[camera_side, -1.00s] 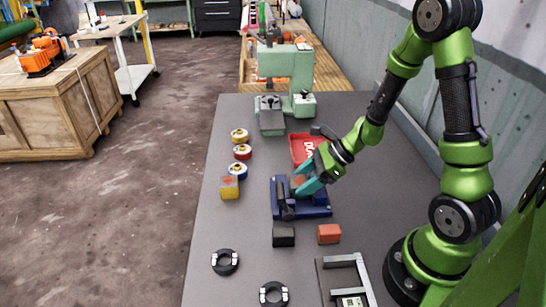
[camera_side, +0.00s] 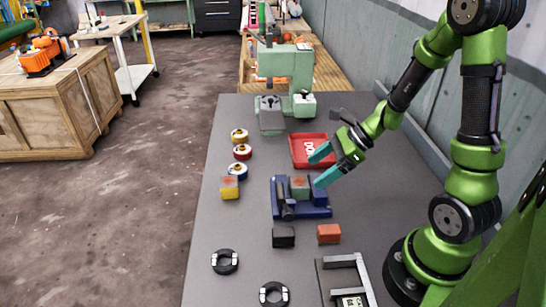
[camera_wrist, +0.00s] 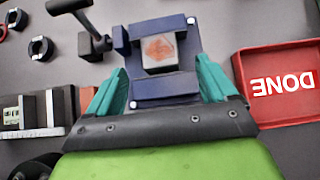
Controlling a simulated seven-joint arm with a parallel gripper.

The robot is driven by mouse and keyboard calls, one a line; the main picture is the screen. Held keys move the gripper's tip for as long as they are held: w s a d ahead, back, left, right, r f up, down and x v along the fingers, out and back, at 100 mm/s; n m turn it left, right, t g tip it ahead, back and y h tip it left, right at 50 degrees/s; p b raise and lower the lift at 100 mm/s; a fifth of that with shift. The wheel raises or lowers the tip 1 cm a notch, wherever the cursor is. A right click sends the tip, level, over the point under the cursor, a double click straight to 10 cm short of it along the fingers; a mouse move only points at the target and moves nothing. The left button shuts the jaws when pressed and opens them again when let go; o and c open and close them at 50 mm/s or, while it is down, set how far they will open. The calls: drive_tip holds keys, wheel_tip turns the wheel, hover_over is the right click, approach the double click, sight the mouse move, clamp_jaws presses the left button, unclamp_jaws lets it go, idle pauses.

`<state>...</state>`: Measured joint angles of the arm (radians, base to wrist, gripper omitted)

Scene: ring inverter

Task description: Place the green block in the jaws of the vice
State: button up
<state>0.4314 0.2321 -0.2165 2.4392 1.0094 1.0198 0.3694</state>
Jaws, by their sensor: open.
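The green block (camera_side: 299,187), grey-green with an orange mark on top, sits in the blue vice (camera_side: 316,212), apparently between its jaws. In the wrist view the block (camera_wrist: 160,52) shows within the vice (camera_wrist: 160,88), its marked face towards the camera. Whether the jaws press on it I cannot tell. My gripper (camera_side: 322,166) is open and empty, with teal fingers, above and to the right of the block in the side view. In the wrist view the fingers (camera_wrist: 160,88) are spread wide on either side of the vice.
A red "DONE" tray (camera_side: 322,140) lies behind the vice. A black block (camera_side: 283,237) and an orange block (camera_side: 329,234) lie in front of it. A yellow block (camera_side: 229,188) and several round pieces are to the left. A green machine (camera_side: 286,75) stands at the back.

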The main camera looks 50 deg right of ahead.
drive_tip(key=v, duration=0.6)
drive_tip(key=s+a+r+n+h, duration=0.2)
drive_tip(key=a+r+n, duration=0.4)
drive_tip(key=n, duration=0.5)
drive_tip(key=s+a+r+n+h, duration=0.2)
drive_tip(key=a+r+n, duration=0.4)
drive_tip(key=n, duration=0.6)
drive_tip(key=shift+s+r+t, duration=0.25)
drive_tip(key=shift+s+t, duration=0.05)
drive_tip(key=shift+t, duration=0.1)
